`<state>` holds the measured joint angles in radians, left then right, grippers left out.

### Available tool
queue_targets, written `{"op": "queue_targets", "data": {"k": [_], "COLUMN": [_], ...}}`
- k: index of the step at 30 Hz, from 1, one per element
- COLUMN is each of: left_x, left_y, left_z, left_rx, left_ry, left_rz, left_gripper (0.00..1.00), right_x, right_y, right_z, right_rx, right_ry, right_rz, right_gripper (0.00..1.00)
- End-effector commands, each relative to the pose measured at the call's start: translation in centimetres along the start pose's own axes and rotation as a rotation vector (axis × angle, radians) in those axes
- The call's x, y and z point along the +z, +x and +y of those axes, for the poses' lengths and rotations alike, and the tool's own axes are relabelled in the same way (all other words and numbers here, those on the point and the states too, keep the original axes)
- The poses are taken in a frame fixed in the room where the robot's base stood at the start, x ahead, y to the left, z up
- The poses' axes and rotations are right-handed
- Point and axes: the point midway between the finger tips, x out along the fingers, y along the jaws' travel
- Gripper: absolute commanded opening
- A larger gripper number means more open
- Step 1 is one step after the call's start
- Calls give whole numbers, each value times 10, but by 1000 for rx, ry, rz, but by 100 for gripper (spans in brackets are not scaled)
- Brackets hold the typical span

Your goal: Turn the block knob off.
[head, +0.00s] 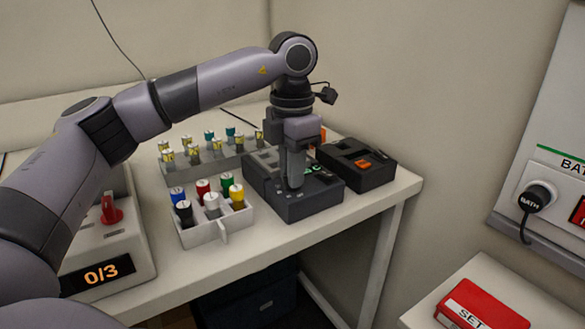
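My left gripper (293,184) points straight down over a dark grey device (309,205) on the white table. Its fingertips are at or just above the device's top; I cannot tell whether they touch it. The fingers look close together, but I cannot tell whether they are shut or hold anything. They hide part of the device's top, where some small buttons and a green marking show. No knob labelled "block" can be read. A red knob (111,209) stands on a beige box with a "0/3" display (101,273) at the left. My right gripper is not in view.
A white rack (201,237) of colored-cap vials stands left of the device, with another vial rack (205,172) behind. A second dark device (369,178) is at right. A black "BATH" plug or knob (537,196) is on the wall panel. A red "SET" box (484,306) lies lower right.

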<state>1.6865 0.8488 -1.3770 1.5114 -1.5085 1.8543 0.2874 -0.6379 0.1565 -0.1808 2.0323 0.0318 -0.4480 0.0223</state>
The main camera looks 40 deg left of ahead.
Motion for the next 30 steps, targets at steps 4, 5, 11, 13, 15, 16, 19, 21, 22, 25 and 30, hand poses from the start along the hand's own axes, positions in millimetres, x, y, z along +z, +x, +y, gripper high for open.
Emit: {"op": "queue_targets", "data": {"k": [4, 5, 11, 13, 15, 16, 19, 21, 22, 25, 30], "left_x": [0, 0, 0, 0, 0, 0, 0, 0, 0, 0, 0], "left_y": [0, 0, -1, -1, -1, -1, -2, -2, -2, -2, -2], "left_z": [0, 0, 0, 0, 0, 0, 0, 0, 0, 0, 0], "left_rx": [0, 0, 0, 0, 0, 0, 1, 0, 0, 0, -1], "left_ry": [0, -1, -35, -62, -99, -118, -191, -251, -279, -373, -535], "left_rz": [0, 0, 1, 1, 1, 2, 2, 2, 2, 1, 0], "left_gripper": [0, 0, 0, 0, 0, 0, 0, 0, 0, 0, 0], "right_x": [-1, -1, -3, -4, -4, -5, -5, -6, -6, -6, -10], "right_y": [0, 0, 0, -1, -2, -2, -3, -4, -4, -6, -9], "right_z": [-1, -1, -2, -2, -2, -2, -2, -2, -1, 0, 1], "right_rx": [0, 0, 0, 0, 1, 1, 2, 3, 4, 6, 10], "right_ry": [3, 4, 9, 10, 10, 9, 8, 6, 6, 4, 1], "right_rz": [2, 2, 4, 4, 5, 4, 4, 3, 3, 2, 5], "right_gripper": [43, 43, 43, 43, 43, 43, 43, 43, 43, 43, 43]}}
